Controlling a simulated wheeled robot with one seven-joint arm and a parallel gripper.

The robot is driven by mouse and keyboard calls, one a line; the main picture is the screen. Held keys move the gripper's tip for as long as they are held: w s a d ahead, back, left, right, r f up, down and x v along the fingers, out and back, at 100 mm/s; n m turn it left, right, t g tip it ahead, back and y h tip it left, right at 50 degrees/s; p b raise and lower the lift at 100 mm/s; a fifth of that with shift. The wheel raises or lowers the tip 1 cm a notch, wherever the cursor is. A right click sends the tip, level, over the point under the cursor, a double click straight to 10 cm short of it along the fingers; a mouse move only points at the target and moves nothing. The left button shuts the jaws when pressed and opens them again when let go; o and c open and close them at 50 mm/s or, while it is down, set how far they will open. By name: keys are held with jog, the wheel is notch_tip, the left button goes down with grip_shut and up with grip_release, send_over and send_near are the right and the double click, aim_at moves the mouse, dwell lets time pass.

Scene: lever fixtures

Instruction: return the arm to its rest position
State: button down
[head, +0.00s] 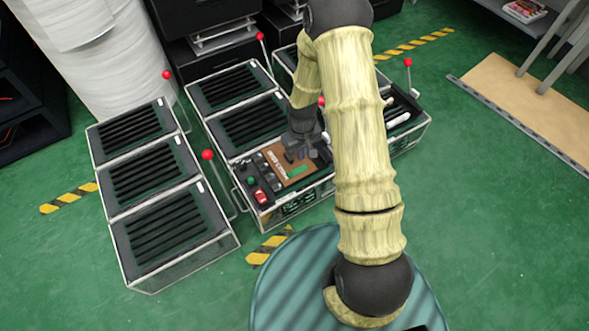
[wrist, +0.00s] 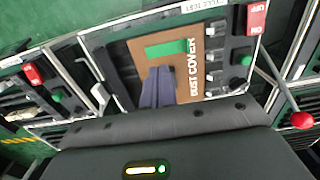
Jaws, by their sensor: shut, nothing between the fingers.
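My arm (head: 362,140) reaches from my base at the lower right over the lever fixtures, bent at a high elbow, with its end pointing down. My gripper (head: 297,155) is above the open control panel of the front middle fixture. In the wrist view my gripper (wrist: 157,88) is shut and empty, its fingers in front of a brown board (wrist: 125,62) marked "DUST COVER". A green strip (wrist: 166,49) lies on that board. Whether the fingertips touch the board I cannot tell.
Slatted fixtures (head: 150,180) stand left and centre, with red-balled levers (head: 208,155) rising beside them. One red ball (wrist: 302,120) shows right in the wrist view. A white cylinder (head: 100,60) stands back left. Green floor (head: 500,230) is clear at the right.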

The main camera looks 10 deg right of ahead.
dwell(0.5)
jog(key=s+r+m+t+p, duration=0.1)
jog(key=s+r+p, duration=0.4)
jog(key=r, duration=0.8)
jog(key=s+r+m+t+p, duration=0.1)
jog(key=s+r+p, duration=0.4)
jog(key=r, duration=0.7)
jog(key=s+r+m+t+p, duration=0.15)
jog(key=s+r+p, duration=0.3)
jog(key=r, duration=0.85)
notch_tip(320, 180, up, 37)
jog(key=p, duration=3.7)
jog(key=shift+r+g+p, duration=0.15)
jog(key=shift+g+p, duration=0.25)
jog(key=shift+g, duration=0.05)
